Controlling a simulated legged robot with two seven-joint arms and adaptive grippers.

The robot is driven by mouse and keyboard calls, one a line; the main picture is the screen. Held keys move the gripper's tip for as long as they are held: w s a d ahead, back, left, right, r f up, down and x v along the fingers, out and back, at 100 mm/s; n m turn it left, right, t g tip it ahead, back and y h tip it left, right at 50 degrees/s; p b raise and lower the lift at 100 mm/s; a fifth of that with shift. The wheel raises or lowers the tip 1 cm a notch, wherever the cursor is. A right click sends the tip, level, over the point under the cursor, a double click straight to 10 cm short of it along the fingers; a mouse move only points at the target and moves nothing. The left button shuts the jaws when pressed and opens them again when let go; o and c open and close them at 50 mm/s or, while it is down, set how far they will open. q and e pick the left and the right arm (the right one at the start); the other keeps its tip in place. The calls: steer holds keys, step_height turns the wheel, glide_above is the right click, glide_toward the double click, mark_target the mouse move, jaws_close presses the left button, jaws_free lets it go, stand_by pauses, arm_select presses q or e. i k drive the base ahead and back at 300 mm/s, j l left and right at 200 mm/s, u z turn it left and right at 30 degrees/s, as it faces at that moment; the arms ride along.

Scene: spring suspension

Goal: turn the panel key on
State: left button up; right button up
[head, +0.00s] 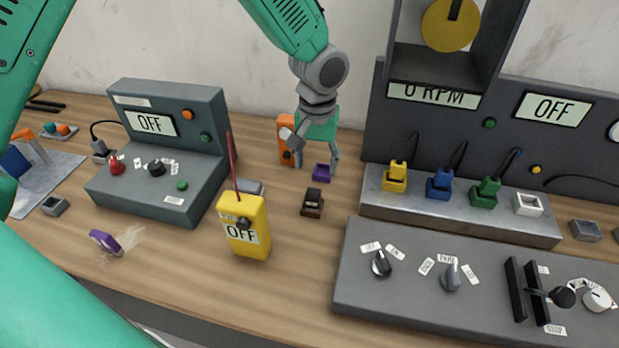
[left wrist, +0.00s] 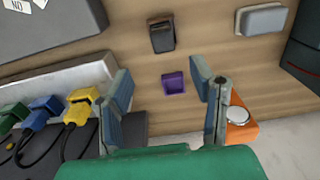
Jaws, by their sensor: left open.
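The grey control panel (head: 410,305) lies at the lower right in the head view. It carries a dark turning knob (head: 381,264) beside two small labels and a grey knob (head: 450,277) among several labels. I cannot tell which one is the panel key, and the labels are too small to read surely. My left gripper (head: 314,158) is open and empty above the back of the table, well behind and left of these knobs. My right gripper is not in view.
A yellow handheld box (head: 243,240) with a red antenna stands left of the panel. A small dark block (head: 312,203) lies near the purple tray (head: 321,173). Behind the panel, yellow, blue and green plugs sit in a grey strip (head: 460,217). A grey console (head: 160,210) stands at left.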

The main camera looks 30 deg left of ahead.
mark_target(381, 267)
steer(key=k+l, duration=0.3)
steer(key=k, duration=0.15)
steer(key=k+l, duration=0.35)
steer(key=k, duration=0.1)
